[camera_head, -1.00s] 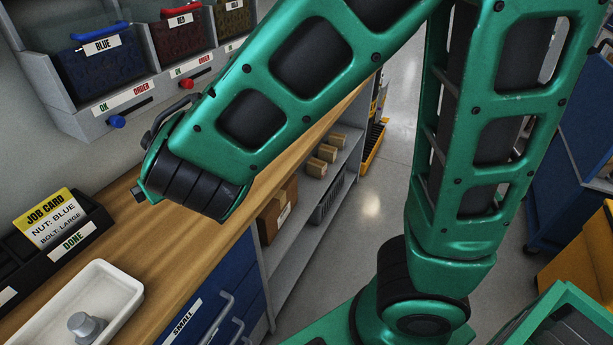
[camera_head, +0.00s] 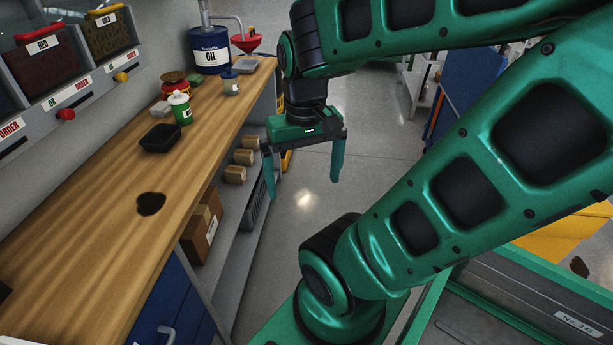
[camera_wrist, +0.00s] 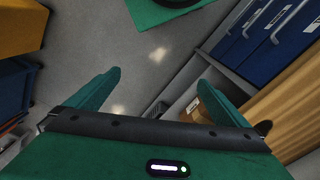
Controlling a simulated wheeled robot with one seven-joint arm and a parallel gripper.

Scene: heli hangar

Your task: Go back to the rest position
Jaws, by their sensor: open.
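My gripper (camera_head: 304,178) hangs from my green arm, pointing down, beside the right edge of the wooden workbench (camera_head: 105,215) in the head view. Its two teal fingers are spread wide with nothing between them. In the wrist view my gripper (camera_wrist: 150,92) also shows open and empty, with grey floor beyond the fingers.
The bench holds a black tray (camera_head: 160,137), a green-and-white bottle (camera_head: 180,108), an oil drum (camera_head: 209,50) and a dark stain (camera_head: 151,204). Cardboard boxes (camera_head: 203,228) sit on the shelf below. Blue drawers (camera_head: 172,305) are at the front. Clear floor (camera_head: 375,170) lies right of the bench.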

